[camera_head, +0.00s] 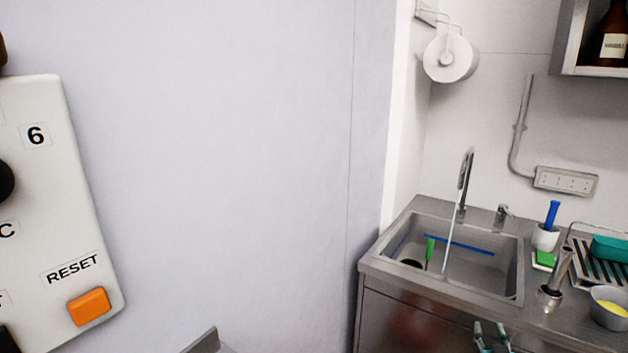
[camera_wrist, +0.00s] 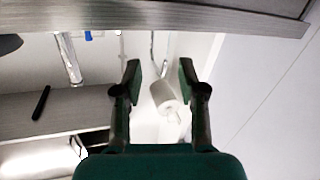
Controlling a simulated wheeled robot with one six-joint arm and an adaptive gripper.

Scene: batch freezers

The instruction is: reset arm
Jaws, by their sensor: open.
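My gripper (camera_wrist: 160,72) shows in the wrist view with its two dark green fingers spread apart. Nothing is between the fingertips except the background, where a white paper roll is seen beyond them. In the head view, teal finger-like parts (camera_head: 491,338) show at the bottom edge before the sink cabinet; they look like my gripper, cut off by the frame. The rest of the arm is out of view there.
A white control panel (camera_head: 45,200) with an orange RESET button (camera_head: 89,306) stands at the left. A steel sink (camera_head: 480,272) with a tap (camera_head: 463,185) is at the right. A paper roll (camera_head: 450,58) hangs above. A plain pale wall (camera_head: 230,150) fills the middle.

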